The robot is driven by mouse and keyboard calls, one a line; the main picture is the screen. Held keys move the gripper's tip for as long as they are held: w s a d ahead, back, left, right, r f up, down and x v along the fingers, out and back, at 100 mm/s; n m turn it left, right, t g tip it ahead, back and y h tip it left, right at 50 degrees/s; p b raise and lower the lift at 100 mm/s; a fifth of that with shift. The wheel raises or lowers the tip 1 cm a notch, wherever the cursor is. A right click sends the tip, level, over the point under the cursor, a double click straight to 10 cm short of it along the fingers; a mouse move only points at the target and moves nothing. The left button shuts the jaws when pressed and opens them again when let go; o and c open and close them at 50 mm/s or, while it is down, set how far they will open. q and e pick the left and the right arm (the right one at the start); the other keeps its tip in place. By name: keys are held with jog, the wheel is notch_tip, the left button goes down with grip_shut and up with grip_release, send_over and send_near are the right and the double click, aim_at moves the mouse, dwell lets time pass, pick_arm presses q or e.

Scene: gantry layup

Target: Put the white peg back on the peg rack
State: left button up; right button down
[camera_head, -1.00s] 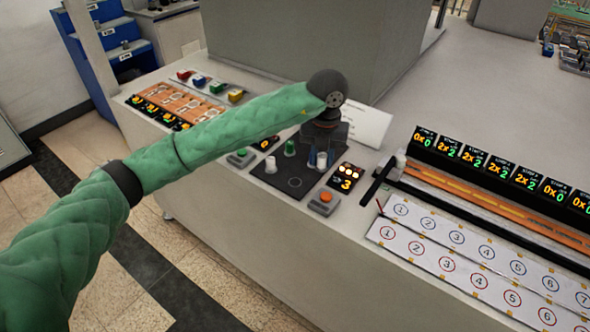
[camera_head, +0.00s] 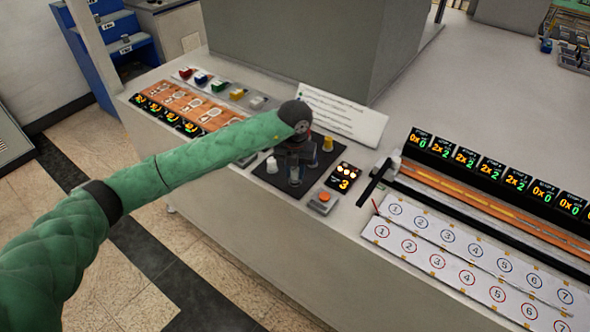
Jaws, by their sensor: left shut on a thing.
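The dark square plate of the peg rack (camera_head: 270,178) lies on the near part of the bench. A white peg (camera_head: 272,165) stands on its left part and a yellow peg (camera_head: 327,144) on its back right part. My left gripper (camera_head: 295,177) points down over the front middle of the plate, between these pegs. It is shut on a pale peg, mostly covered by the fingers. I cannot tell whether that peg touches the plate. My forearm covers the plate's back left part. My right gripper is not in view.
A display showing 3 (camera_head: 343,182) and an orange button box (camera_head: 323,201) stand just right of the plate. A white sign (camera_head: 342,113) stands behind it. Numbered strips (camera_head: 460,258) lie to the right, and coloured blocks (camera_head: 218,87) stand at the back left.

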pick_arm(q)
jog(key=shift+f, duration=0.55)
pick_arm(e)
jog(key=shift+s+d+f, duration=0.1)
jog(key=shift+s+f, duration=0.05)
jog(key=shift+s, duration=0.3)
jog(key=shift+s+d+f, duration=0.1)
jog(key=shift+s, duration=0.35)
pick_arm(q)
jog(key=shift+f, duration=0.15)
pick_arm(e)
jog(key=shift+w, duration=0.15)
pick_arm(q)
jog(key=o, duration=1)
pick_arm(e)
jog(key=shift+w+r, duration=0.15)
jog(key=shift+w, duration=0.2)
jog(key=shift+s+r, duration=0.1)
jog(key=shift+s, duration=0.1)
